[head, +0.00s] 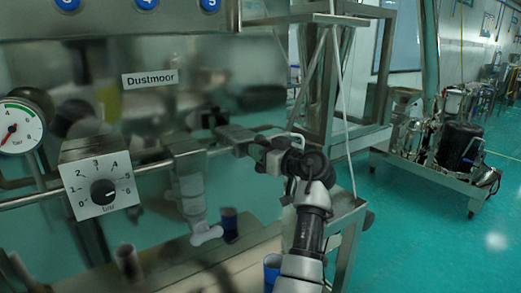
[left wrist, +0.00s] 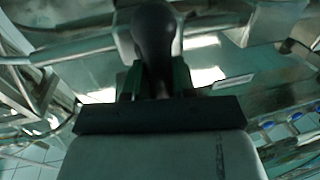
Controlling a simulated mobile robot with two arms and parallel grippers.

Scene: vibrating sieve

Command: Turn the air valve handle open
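In the left wrist view a dark, rounded handle (left wrist: 153,35), which looks like the air valve handle, stands between my left gripper's two fingers (left wrist: 155,82). The fingers appear to press on it from both sides. In the head view my left gripper (head: 262,150) is at the right end of the horizontal pipe, by a grey metal fitting (head: 236,136). There the gripper hides the handle, so its angle cannot be told. My right gripper is in neither view.
A panel with a numbered black dial (head: 103,191) and a pressure gauge (head: 20,128) are at left. A grey fitting with a white lower end (head: 206,235) hangs from the pipe. A dark blue cup (head: 230,225) stands below. Green floor (head: 430,235) is open at right.

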